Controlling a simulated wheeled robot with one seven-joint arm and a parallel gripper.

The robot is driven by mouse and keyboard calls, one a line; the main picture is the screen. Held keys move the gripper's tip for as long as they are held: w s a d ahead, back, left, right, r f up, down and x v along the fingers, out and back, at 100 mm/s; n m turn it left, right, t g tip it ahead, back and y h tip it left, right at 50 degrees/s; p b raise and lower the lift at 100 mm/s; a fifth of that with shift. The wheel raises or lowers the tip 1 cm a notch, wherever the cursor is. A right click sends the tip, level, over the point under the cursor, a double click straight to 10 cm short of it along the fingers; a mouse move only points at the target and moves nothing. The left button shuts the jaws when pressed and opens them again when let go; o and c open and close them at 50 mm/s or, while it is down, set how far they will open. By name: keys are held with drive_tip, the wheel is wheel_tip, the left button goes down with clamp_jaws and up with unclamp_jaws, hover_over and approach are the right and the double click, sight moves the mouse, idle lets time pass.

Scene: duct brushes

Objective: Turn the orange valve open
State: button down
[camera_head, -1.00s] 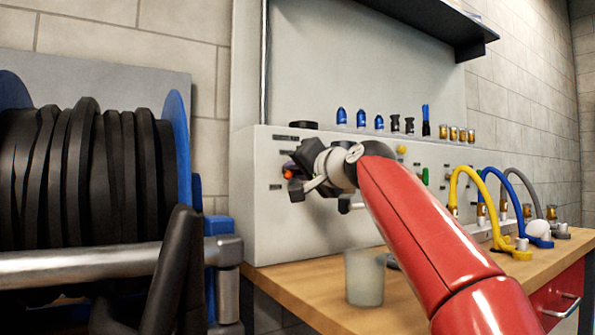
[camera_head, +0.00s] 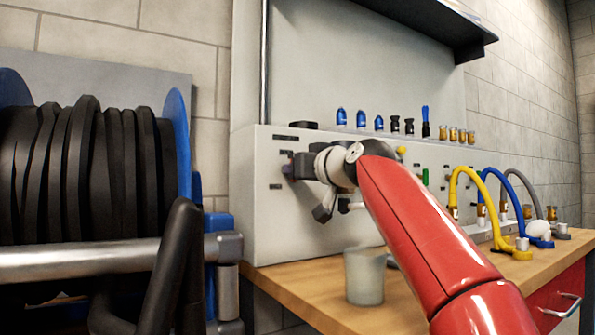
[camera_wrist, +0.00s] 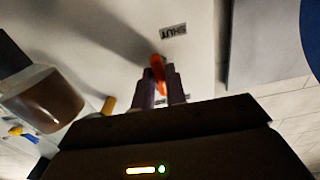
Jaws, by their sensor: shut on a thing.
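The orange valve handle (camera_wrist: 157,68) shows in the wrist view between my two fingertips, near a label reading SHUT (camera_wrist: 173,31) on the panel. My gripper (camera_wrist: 160,84) is shut on the handle. In the head view my gripper (camera_head: 294,168) is at the left part of the light grey panel (camera_head: 258,215), and my wrist covers most of the valve there. The valve's base is hidden.
A frosted cup (camera_head: 364,278) stands on the wooden bench (camera_head: 310,290) below my arm. Yellow (camera_head: 484,190), blue and grey hoses stand at the right. Small blue and black parts line the panel's top. A large black hose reel (camera_head: 85,180) is at the left.

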drive_tip(key=shift+f+n, duration=0.1)
drive_tip(key=shift+n, duration=0.2)
drive_tip(key=c, duration=1.5)
unclamp_jaws()
drive_tip(key=shift+o, duration=0.2)
drive_tip(key=b+v, duration=0.3)
drive_tip(key=v, duration=0.4)
drive_tip(key=shift+s+d+b, duration=0.25)
drive_tip(key=shift+s+b, duration=0.05)
drive_tip(key=shift+b, duration=0.05)
